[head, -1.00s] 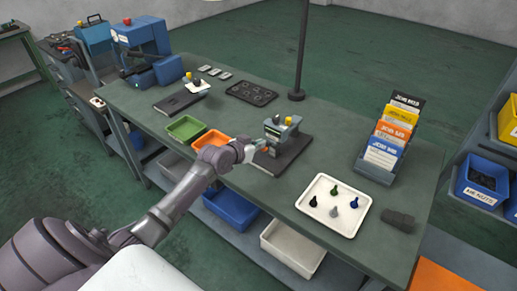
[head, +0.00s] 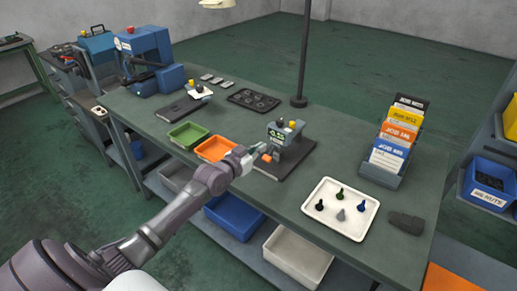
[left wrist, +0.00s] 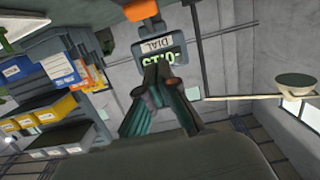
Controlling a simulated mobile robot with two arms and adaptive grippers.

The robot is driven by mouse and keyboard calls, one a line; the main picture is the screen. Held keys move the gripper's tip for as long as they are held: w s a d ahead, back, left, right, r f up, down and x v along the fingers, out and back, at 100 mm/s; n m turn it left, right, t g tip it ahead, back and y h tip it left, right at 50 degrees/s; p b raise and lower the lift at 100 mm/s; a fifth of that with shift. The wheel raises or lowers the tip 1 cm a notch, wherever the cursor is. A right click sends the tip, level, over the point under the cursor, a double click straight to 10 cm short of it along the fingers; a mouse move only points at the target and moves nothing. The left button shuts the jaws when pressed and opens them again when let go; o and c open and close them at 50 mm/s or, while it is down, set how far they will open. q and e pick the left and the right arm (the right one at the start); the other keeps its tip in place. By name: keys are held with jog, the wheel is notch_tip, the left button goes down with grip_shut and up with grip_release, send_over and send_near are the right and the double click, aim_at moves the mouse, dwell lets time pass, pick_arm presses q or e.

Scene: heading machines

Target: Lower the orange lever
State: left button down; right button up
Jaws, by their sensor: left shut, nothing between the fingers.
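The orange lever (head: 266,157) sticks out from the front of a small grey gauge unit (head: 284,140) standing on a dark base plate on the bench. The unit has a display with green digits. My left gripper (head: 255,150) is shut and empty, just left of the lever in the head view. Its fingertips (left wrist: 160,72) lie close in front of the display; whether they touch the lever I cannot tell. My right gripper is not in view.
Green (head: 188,135) and orange (head: 216,149) bins stand left of the unit. A white tray (head: 318,225) of small pegs and a rack of job cards (head: 381,176) are to the right. A dark post (head: 302,70) rises behind.

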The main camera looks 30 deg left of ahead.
pick_arm(q)
jog(key=s+f+b, duration=0.1)
jog(key=s+b, duration=0.2)
jog(key=s, duration=0.7)
jog(key=shift+a+f, duration=0.4)
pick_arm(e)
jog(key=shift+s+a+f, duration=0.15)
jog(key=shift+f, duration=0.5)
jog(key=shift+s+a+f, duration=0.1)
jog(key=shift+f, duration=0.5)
pick_arm(q)
jog(key=shift+s, duration=0.1)
